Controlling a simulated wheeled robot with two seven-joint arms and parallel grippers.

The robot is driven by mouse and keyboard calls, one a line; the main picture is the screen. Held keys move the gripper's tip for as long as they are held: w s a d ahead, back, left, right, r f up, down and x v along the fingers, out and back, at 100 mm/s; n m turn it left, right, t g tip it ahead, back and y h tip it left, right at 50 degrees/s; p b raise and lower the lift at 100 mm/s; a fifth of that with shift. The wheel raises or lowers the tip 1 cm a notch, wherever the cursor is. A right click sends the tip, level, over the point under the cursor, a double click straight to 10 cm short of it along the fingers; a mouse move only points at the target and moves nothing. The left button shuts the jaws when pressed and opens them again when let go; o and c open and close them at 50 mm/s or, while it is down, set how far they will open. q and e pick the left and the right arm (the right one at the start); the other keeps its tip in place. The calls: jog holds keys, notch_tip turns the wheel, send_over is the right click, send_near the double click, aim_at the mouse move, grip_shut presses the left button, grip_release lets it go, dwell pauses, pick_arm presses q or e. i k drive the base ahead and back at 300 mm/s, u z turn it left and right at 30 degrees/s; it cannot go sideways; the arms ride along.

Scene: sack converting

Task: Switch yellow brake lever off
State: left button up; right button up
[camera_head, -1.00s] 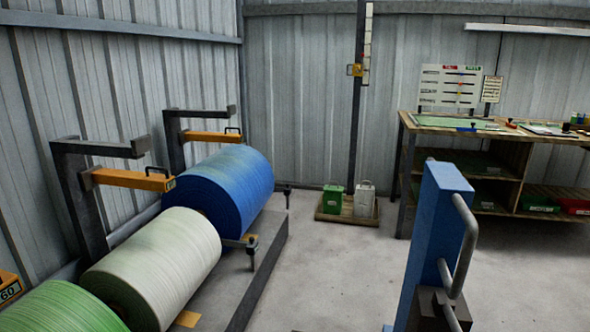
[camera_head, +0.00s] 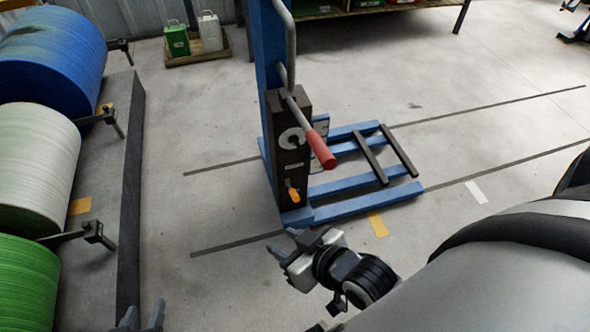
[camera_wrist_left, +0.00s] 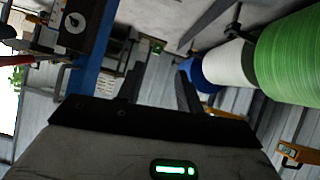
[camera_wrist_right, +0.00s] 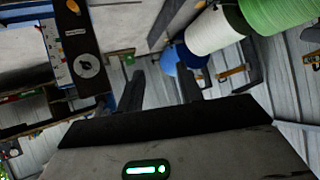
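The yellow brake lever (camera_head: 292,191) is a small orange-yellow handle low on the dark box (camera_head: 290,150) of the blue lift. It points down and slightly right in the head view. It also shows at the top left of the right wrist view (camera_wrist_right: 72,6). My right gripper (camera_head: 282,241) is open and empty, in front of the lift's base and apart from the lever. My left gripper (camera_head: 143,314) is at the bottom edge of the head view, with only its fingertips showing. The left wrist view (camera_wrist_left: 160,70) shows its fingers apart and empty.
A red-handled crank (camera_head: 321,148) sticks out above the lever. The lift's blue base (camera_head: 365,202) extends right along the floor. Floor between platform and lift is clear.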

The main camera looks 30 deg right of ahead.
aim_at(294, 194)
jog(key=z, duration=0.6)
jog(key=i, duration=0.15)
jog(key=z, duration=0.35)
jog(key=k, duration=1.35)
jog(key=u, duration=0.85)
jog(key=i, duration=1.55)
jog(key=z, duration=0.85)
jog(key=i, duration=0.2)
jog(key=z, duration=0.15)
